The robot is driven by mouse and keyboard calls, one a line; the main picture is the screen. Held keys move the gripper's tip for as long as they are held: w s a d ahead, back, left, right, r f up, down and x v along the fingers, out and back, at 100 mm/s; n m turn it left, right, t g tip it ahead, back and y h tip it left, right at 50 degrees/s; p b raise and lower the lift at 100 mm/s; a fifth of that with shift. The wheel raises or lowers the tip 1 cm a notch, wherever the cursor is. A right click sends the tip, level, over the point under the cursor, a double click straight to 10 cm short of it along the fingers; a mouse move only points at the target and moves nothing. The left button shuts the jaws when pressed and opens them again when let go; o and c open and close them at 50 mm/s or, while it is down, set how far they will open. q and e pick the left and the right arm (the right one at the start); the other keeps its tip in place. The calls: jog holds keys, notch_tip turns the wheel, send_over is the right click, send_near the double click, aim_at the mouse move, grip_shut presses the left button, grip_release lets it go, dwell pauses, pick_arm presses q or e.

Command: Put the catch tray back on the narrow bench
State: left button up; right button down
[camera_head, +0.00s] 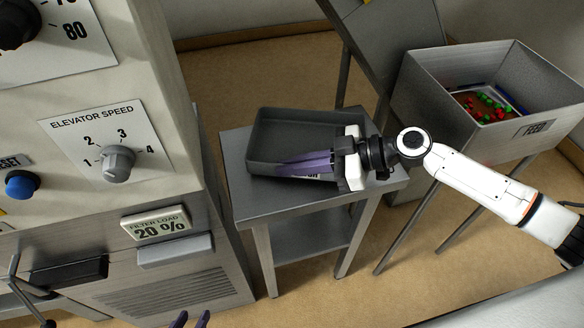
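The catch tray (300,122) is a dark grey, shallow, open box. It is over the narrow bench (275,206) and looks level on its top. My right gripper (280,166) reaches in from the right, with its purple fingers along the tray's near wall. The fingers look close together on that wall and partly cover a label on it. The inside of the tray looks empty. Only the purple fingertips of my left gripper (191,319) show at the bottom edge. They are apart, with nothing between them.
The machine (170,100) with knobs and a "filter load 20 %" display (156,224) stands close left of the bench. A metal feed bin (480,130) holding red and green pieces is at the right. A sloping metal chute (390,35) rises behind the bench.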

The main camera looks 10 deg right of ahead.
jog(key=shift+f, duration=0.65)
jog(key=c, duration=2.1)
grip_release()
pick_arm(q)
jog(key=shift+s+f, duration=0.25)
jog(key=shift+s, duration=0.05)
pick_arm(e)
jog(key=shift+o, duration=0.6)
